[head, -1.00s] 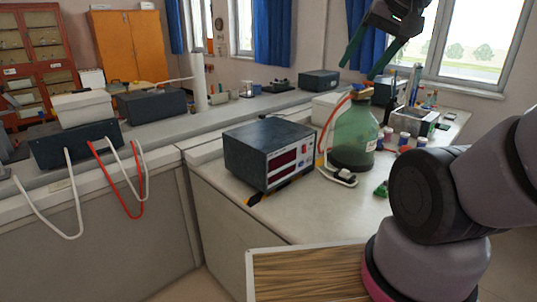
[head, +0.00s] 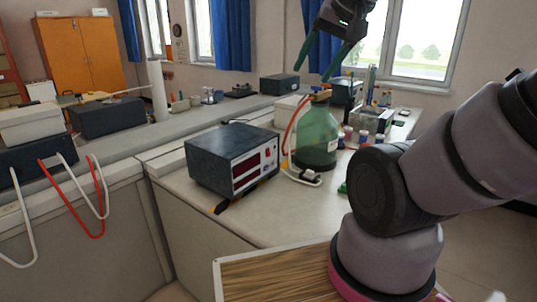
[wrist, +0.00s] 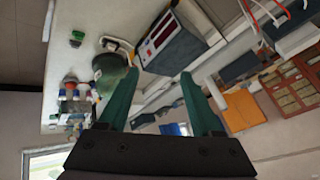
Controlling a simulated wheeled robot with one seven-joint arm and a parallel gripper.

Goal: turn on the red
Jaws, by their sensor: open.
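A dark box-shaped instrument (head: 222,150) with a pale front panel and a red display window (head: 247,172) stands on the near bench. Small knobs or buttons sit at the right of its panel, too small to read. The instrument also shows upside down at the top of the wrist view (wrist: 180,45). My gripper (head: 313,73) is open and empty, high above the bench, beyond and right of the instrument in the head view. Its two green fingers stand apart in the wrist view (wrist: 158,78), with nothing between them.
A green glass bottle (head: 317,140) with a red tube stands right of the instrument, with a white cable at its foot. Small jars (head: 363,137) stand behind it. Red and white cables (head: 75,205) hang at the left bench. Bare benchtop lies in front (head: 265,215).

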